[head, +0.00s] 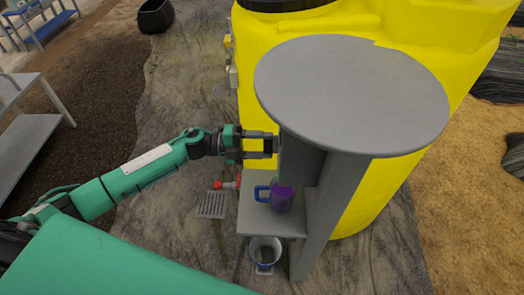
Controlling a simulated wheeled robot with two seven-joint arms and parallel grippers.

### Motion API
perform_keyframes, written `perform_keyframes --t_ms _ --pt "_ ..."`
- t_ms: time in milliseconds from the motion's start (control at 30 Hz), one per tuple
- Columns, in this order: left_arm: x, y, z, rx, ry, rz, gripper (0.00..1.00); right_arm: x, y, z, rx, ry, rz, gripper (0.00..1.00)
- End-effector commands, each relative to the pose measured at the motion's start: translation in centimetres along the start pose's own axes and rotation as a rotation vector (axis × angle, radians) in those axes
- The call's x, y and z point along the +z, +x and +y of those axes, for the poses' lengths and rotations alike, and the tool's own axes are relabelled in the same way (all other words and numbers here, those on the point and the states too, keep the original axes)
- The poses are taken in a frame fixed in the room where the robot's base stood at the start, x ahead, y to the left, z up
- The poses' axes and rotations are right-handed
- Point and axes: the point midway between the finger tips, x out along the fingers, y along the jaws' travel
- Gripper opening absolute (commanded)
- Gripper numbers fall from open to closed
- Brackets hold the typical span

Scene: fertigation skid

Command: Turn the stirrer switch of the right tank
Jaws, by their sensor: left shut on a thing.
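My left gripper (272,146) reaches in from the left, level, with its two fingers at the left side of a grey box (301,160) under the round grey top. It is shut on a small dark part at that side, which looks like the stirrer switch; the fingers and the box's edge hide most of it, so its turned position cannot be told. A large yellow tank (400,45) stands right behind the stand. My right gripper is not in view.
The round grey top (350,95) overhangs the box. Below it, a purple jug with a blue handle (282,198) stands on a shelf (253,222). A bucket (265,250) is beneath. A red-handled valve (226,185) and floor drain (212,205) lie left of the shelf.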

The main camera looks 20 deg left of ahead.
Motion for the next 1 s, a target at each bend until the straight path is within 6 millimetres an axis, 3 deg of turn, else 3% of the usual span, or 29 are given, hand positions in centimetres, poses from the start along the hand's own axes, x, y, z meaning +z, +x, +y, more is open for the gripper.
perform_keyframes --t_ms 233,800,833,933,1000 --pt "0.0 0.0 0.4 0.002 0.098 0.001 0.33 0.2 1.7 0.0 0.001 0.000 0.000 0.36" --pt "0.0 0.0 0.2 0.002 0.130 0.001 0.33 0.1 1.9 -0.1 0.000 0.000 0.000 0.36" --pt "0.0 0.0 0.2 0.002 0.130 0.001 0.59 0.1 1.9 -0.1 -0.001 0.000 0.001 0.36" --pt "0.0 0.0 0.2 0.002 0.130 0.001 0.77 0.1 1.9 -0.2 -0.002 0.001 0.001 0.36" --pt "0.0 0.0 0.2 0.002 0.130 0.001 0.77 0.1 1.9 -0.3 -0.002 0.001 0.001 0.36"
